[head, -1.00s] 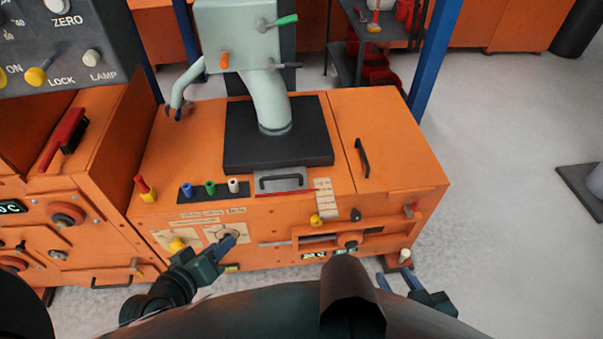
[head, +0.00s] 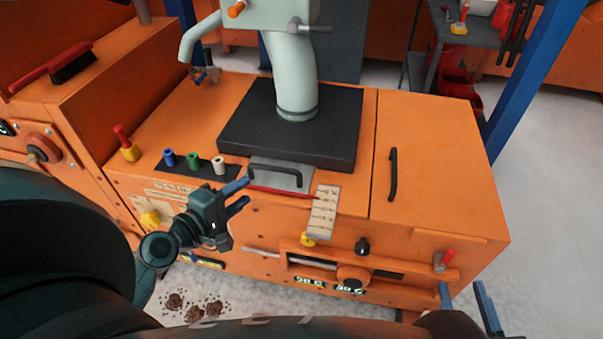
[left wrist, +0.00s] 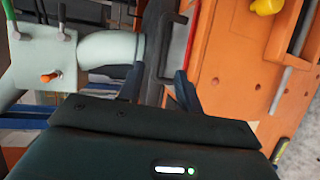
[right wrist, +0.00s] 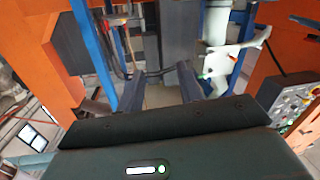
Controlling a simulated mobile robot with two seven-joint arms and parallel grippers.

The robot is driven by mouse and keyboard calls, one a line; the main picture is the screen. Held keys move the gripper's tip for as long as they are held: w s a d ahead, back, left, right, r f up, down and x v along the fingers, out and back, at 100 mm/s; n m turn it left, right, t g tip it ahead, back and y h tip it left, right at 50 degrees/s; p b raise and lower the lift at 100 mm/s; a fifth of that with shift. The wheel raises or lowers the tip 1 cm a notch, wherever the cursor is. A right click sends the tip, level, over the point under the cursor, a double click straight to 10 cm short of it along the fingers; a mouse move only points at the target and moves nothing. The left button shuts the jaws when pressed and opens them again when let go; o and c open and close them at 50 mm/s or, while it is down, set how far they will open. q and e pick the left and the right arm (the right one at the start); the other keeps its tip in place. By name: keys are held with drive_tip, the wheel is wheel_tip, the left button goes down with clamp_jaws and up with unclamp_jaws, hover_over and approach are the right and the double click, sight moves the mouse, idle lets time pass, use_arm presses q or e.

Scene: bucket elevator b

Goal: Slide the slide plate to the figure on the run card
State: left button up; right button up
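The slide plate (head: 268,164) is a grey metal plate with a dark bar handle (head: 278,170) and a red front edge. It sits at the front foot of the black base, beside a tan strip with marks (head: 322,212) whose figures are too small to read. My left gripper (head: 240,196) is open and empty, just left of and in front of the handle, apart from it. The left wrist view shows its spread fingers (left wrist: 158,86). My right gripper (head: 467,299) is open and empty at the cabinet's lower right; its fingers also show in the right wrist view (right wrist: 165,88).
Tan paper labels (head: 172,190) are on the cabinet front; I cannot tell which is the run card. Blue, green and white pegs (head: 193,161) stand left of the plate. A pale pipe (head: 296,85) rises from the black base (head: 238,132). A black handle (head: 393,175) is on the right lid.

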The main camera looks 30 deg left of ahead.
sight(273, 171)
use_arm(q)
drive_tip(key=x, duration=1.3)
drive_tip(key=shift+w+d+f+b, duration=0.1)
drive_tip(key=shift+w+b, duration=0.2)
drive_tip(key=shift+b, duration=0.1)
clamp_jaws()
